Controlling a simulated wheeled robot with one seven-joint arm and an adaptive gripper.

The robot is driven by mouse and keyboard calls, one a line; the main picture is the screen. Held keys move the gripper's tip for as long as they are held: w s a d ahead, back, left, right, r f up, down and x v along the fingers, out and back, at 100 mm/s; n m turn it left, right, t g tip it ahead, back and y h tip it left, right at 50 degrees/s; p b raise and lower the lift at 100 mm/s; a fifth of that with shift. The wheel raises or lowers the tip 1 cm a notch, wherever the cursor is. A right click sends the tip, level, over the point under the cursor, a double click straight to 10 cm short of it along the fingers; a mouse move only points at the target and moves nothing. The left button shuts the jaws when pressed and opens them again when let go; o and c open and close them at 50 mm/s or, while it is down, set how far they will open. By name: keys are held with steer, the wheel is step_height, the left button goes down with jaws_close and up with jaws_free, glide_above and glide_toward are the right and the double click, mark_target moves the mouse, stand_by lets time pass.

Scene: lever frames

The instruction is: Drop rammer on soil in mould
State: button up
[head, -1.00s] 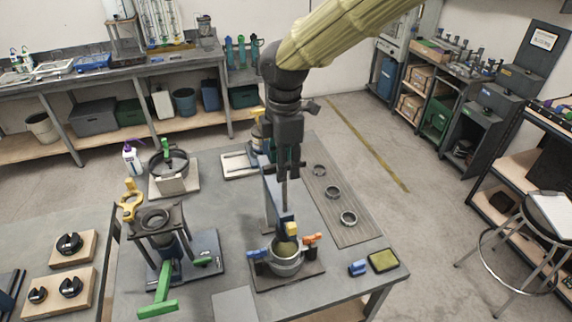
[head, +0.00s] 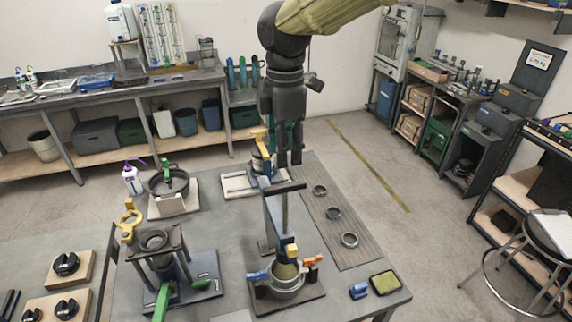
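The rammer (head: 284,212) stands upright in the head view, with a dark T-shaped handle at its top and a blue and yellow lower part. Its lower end is over the mould (head: 289,291), a grey ring with blue and orange clamps on a dark base plate. Olive soil (head: 286,271) shows inside the mould, partly hidden by the rammer's foot. My gripper (head: 290,161) points down just above the T-handle. A gap shows between its fingers, and nothing is seen between them. The handle appears apart from the fingertips.
A green-handled device (head: 165,262) stands left of the mould. A blue block (head: 358,291) and a sponge-like pad (head: 384,283) lie at the front right. A stool (head: 545,215) stands at the right.

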steer(key=shift+r, duration=0.95)
steer(key=shift+c, duration=0.3)
